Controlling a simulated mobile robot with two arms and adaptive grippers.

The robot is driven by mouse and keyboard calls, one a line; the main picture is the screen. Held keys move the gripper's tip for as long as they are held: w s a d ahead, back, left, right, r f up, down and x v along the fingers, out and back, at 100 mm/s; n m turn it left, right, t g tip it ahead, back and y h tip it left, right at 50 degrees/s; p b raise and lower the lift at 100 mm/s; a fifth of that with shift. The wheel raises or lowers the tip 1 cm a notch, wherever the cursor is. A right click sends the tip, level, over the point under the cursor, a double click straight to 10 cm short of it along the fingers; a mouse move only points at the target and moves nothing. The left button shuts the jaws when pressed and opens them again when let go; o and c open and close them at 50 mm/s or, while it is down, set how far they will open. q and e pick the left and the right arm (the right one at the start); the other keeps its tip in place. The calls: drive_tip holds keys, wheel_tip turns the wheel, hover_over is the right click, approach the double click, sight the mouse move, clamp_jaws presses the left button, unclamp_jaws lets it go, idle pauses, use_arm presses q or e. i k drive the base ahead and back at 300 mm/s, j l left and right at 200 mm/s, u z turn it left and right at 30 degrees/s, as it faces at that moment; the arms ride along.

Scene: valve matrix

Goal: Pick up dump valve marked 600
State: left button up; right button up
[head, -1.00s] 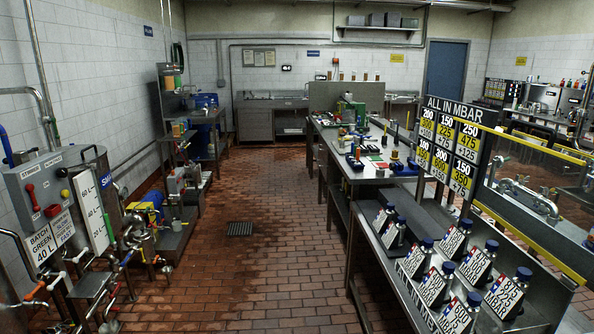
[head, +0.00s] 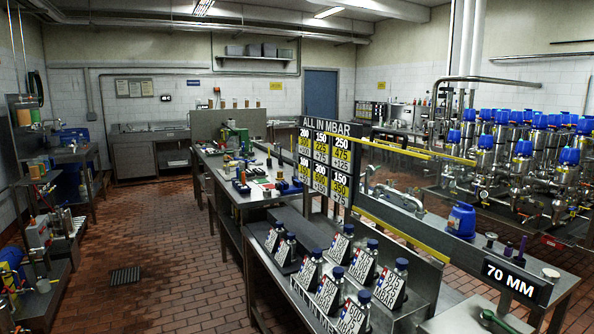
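Several dump valves with blue caps and white tilted labels stand in two rows on the metal rack (head: 262,268) at lower centre. One is at the near end of the left row (head: 354,315), and one is at the near end of the right row (head: 391,287). The labels carry numbers and MBAR, but they are too small and slanted for me to tell surely which is marked 600. None of the valves is held. Neither of my grippers is in view.
A black board headed ALL IN MBAR (head: 331,128) stands behind the rack. A bench to the right holds a blue-capped part (head: 461,220) and a 70 MM sign (head: 515,279). Many blue-topped valves (head: 520,150) stand further right. The brick floor (head: 170,270) is open at left.

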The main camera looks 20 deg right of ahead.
sight(354, 318)
drive_tip(key=l+z, duration=0.25)
drive_tip(key=l, duration=0.2)
drive_tip(key=i+l+z, duration=0.1)
drive_tip(key=l+z, duration=0.2)
drive_tip(key=i+l+z, duration=0.25)
drive_tip(key=l, duration=0.25)
drive_tip(key=k, duration=0.1)
